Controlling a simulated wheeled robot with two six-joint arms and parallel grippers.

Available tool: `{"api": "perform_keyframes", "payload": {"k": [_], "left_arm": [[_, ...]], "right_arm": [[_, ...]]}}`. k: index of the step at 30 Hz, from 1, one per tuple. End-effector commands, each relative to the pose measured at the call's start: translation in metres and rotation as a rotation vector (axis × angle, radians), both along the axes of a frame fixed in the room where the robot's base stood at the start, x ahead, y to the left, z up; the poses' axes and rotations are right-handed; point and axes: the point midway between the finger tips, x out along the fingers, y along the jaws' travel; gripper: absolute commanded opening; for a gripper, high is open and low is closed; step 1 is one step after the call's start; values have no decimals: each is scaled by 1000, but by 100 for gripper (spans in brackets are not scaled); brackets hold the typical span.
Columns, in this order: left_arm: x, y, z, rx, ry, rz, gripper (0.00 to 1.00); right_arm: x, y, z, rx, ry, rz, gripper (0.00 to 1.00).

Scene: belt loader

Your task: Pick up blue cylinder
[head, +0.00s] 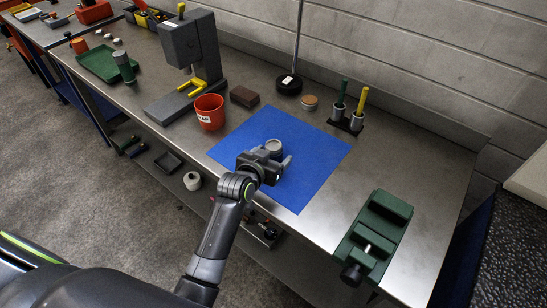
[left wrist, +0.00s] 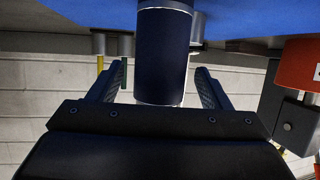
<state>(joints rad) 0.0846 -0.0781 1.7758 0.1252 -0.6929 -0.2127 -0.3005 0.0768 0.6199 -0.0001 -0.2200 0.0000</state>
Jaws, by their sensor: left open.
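The blue cylinder (left wrist: 163,55) looks dark navy with a pale rim and stands on the blue mat (head: 312,153). In the head view only its grey round top (head: 273,146) shows clearly, with the rest hidden by my gripper. My left gripper (head: 270,160) is low over the mat at the cylinder. In the left wrist view its two fingers (left wrist: 162,75) are open, one on each side of the cylinder, with gaps visible on both sides. My right gripper is in neither view.
A red cup (head: 209,112) stands at the mat's left edge, near a grey press (head: 190,50). A brown block (head: 244,96), a black disc (head: 289,84) and a holder with green and yellow sticks (head: 347,122) are behind. A green vise (head: 376,235) is at right.

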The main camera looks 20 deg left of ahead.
Motion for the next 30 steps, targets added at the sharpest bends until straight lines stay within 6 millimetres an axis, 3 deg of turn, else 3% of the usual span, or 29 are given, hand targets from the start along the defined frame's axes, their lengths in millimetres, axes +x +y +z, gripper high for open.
{"api": "perform_keyframes", "payload": {"k": [7, 18, 30], "left_arm": [[22, -4, -9, 2, 1, -1, 72], [26, -4, -12, 1, 0, 1, 70], [26, -4, -12, 0, 0, 1, 18]], "right_arm": [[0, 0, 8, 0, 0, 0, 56], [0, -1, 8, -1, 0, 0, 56], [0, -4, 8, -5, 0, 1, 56]]}}
